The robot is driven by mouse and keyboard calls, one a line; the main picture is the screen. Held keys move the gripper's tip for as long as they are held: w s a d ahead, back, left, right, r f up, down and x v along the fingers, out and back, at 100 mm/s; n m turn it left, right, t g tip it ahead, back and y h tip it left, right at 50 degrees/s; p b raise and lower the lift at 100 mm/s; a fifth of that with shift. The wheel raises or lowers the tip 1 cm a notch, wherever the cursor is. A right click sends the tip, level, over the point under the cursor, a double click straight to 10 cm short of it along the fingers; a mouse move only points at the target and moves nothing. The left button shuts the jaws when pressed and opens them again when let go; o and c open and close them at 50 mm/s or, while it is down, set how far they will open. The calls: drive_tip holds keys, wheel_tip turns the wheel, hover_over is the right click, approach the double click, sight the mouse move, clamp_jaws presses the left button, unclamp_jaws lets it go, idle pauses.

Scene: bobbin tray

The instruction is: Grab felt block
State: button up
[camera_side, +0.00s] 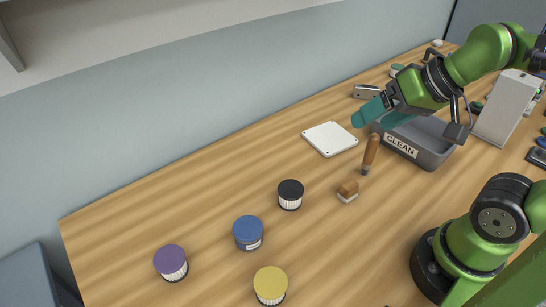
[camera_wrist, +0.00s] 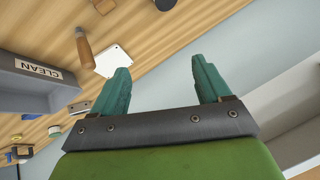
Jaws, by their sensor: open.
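The felt block (camera_side: 348,191) is a small brown block with a pale underside, standing on the wooden table in front of the handled tool. In the wrist view the felt block (camera_wrist: 104,6) is cut off by the top edge. My gripper (camera_side: 372,116) is raised above the table near the grey bin, behind the block and well apart from it. In the wrist view my gripper (camera_wrist: 160,68) has its two teal fingers spread with nothing between them.
A white plate (camera_side: 330,139) lies behind. Black (camera_side: 290,195), blue (camera_side: 248,233), purple (camera_side: 171,263) and yellow (camera_side: 270,286) lidded jars stand to the left. Table right of the block is clear.

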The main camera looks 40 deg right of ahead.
drive_tip(key=n+g+h, duration=0.2)
drive_tip(key=n+g, duration=0.1)
drive_tip(key=g, duration=0.4)
hover_over(346, 184)
wheel_tip(346, 184, down, 8)
drive_tip(key=f, duration=1)
drive_tip(key=d+f, duration=0.1)
drive_tip(key=f, duration=0.5)
drive_tip(key=shift+w, duration=0.25)
drive_tip(key=c, duration=1.1)
